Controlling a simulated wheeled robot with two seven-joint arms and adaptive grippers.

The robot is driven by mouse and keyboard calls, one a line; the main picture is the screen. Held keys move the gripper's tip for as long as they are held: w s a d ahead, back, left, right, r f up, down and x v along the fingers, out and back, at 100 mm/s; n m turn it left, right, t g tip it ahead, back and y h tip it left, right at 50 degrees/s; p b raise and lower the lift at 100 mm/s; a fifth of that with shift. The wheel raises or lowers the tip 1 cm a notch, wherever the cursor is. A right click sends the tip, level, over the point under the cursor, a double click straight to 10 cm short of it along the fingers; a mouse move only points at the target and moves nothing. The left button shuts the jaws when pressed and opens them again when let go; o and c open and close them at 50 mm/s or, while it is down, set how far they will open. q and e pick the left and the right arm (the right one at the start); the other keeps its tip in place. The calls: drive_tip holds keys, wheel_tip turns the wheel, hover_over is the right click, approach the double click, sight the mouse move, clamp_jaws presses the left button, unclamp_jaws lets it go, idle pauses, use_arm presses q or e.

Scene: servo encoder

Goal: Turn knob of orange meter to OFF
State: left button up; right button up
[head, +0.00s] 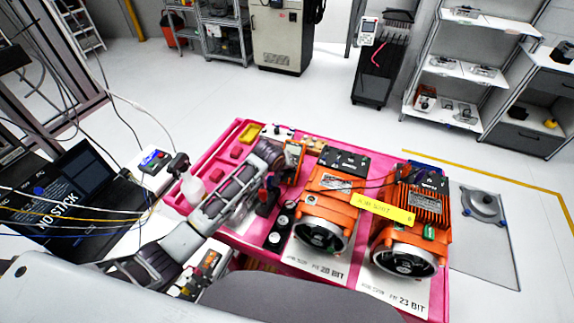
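A small orange item (293,155), which may be the orange meter, stands on the pink table just right of the end of my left arm. Its knob and markings are too small to read, and the arm partly hides it. My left gripper (267,196) points down over the table, left of the orange motor unit. Its fingers are dark and blurred against other parts, so I cannot tell whether they are open or touching anything. My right gripper is not in view.
Two large orange motor units (327,205) (410,220) stand on white labelled plates on the pink table (233,142). A yellow tag (383,208) lies across them. A laptop (65,195), loose cables and a white bottle (192,188) are at left. Shelves stand behind; the floor between is clear.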

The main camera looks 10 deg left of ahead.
use_arm(q)
drive_tip(key=shift+r, duration=0.1)
drive_tip(key=o, duration=1)
drive_tip(key=shift+o, duration=0.2)
drive_tip(key=v, duration=1.1)
drive_tip(key=shift+s+r, duration=0.3)
drive_tip(key=shift+a, duration=0.1)
drive_tip(key=shift+s, duration=0.1)
